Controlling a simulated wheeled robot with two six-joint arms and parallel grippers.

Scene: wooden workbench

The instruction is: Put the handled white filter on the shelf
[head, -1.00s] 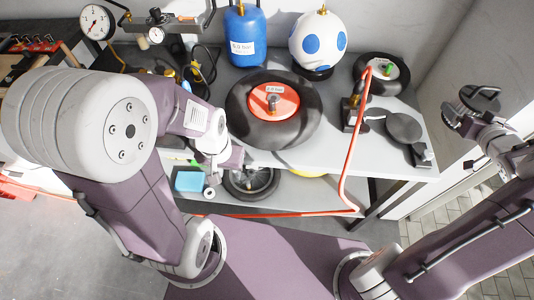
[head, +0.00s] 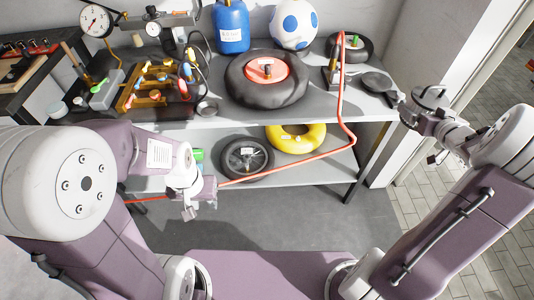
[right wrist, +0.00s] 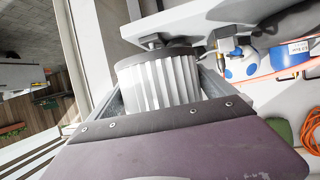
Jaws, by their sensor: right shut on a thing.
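The handled white filter shows in the right wrist view as a white pleated cylinder (right wrist: 158,80) with a dark cap. My right gripper (right wrist: 160,92) is shut on it. In the head view my right gripper (head: 420,116) is at the right, off the bench's right end, with the filter's dark handled top (head: 430,97) showing and its pleats mostly hidden. The lower shelf (head: 312,173) runs under the bench top. My left gripper (head: 197,205) is in front of the shelf's left part; its fingers are too small to tell open from shut.
A black wheel (head: 246,158) and yellow ring (head: 296,137) lie on the lower shelf, with bare room to their right. A red hose (head: 300,165) hangs across the shelf front. A black tyre (head: 266,93), blue canister (head: 232,27) and dark pan (head: 376,82) are on the bench top.

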